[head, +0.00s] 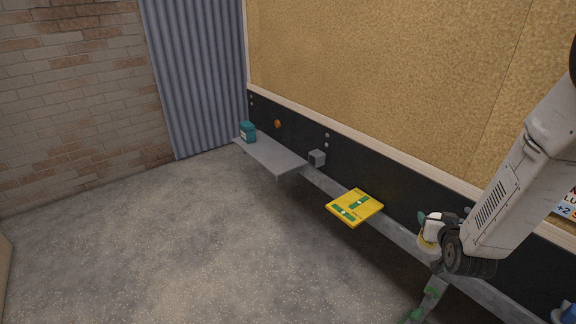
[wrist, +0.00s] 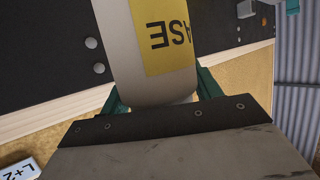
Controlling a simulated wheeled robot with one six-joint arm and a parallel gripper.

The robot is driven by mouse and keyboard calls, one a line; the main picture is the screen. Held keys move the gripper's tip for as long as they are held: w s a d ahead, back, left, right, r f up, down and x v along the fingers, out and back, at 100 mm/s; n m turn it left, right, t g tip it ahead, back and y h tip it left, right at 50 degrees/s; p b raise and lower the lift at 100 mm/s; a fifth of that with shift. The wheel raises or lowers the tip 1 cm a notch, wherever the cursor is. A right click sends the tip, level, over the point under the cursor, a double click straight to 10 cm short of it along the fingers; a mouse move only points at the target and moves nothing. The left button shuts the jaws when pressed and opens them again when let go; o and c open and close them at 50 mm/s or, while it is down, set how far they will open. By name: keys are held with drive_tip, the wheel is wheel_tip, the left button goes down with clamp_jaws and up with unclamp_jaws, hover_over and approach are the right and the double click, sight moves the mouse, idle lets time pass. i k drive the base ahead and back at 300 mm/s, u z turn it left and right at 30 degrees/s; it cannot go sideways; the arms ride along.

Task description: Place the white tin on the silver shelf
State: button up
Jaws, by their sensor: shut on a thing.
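The white tin (wrist: 115,55) with a yellow label lettered "ASE" fills the upper middle of the wrist view. My gripper (wrist: 163,92) is shut on it, with a green finger at either side. In the head view, my gripper (head: 434,229) holds the white tin (head: 432,226) at the right, in front of the dark wall strip and partly hidden by the wrist. The silver shelf (head: 278,160) is left of centre against the wall, well to the left of my gripper. Its near right part is bare.
A teal tin (head: 248,132) stands at the shelf's far left end. A small grey block (head: 317,157) sits by the wall at the shelf's right end. A yellow and green flat box (head: 355,207) lies between shelf and gripper. The floor at left is clear.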

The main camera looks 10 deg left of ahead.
sight(272, 161)
drive_tip(key=u, duration=0.45)
drive_tip(key=k, duration=0.55)
drive_tip(key=u, duration=1.15)
drive_tip(key=i, duration=1.95)
drive_tip(key=z, duration=1.4)
drive_tip(key=i, duration=1.1)
drive_tip(key=z, duration=0.25)
